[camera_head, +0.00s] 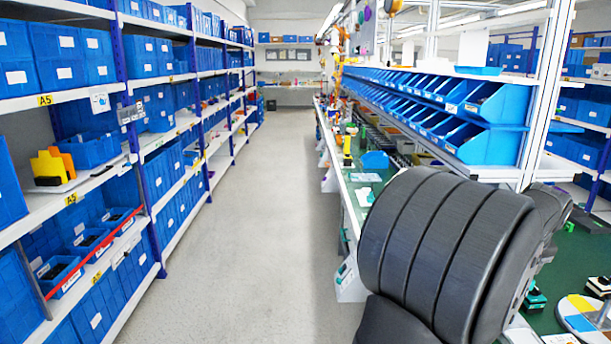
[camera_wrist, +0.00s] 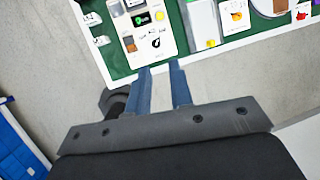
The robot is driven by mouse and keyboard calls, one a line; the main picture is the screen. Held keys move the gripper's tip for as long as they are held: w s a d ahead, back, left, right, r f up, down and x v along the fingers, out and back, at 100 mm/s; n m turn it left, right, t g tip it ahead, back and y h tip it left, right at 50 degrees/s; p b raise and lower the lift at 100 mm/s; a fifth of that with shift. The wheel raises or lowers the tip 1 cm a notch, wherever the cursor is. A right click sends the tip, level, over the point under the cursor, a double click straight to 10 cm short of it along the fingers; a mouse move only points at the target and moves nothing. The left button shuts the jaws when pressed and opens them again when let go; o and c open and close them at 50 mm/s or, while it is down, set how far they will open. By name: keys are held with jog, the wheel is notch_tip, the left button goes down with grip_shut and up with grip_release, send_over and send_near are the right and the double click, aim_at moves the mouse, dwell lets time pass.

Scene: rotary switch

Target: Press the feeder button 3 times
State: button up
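My gripper (camera_wrist: 161,75) shows in the wrist view with its two blue-grey fingers apart and nothing between them. The fingertips are close to the edge of a green-topped bench in the picture. Just beyond them lies a white panel (camera_wrist: 165,45) with a green label, a small yellow round part (camera_wrist: 159,17) and a black symbol. I cannot tell which part is the feeder button. In the head view my dark arm covers the right foreground and the gripper is not visible.
The bench (camera_wrist: 120,72) also holds white cards with coloured marks and a round brown part (camera_wrist: 268,7). In the head view, blue bins (camera_head: 495,103) stand above the bench, shelves of blue boxes (camera_head: 90,150) line the left, and the grey aisle (camera_head: 265,220) is clear.

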grip_shut()
dwell(1.1)
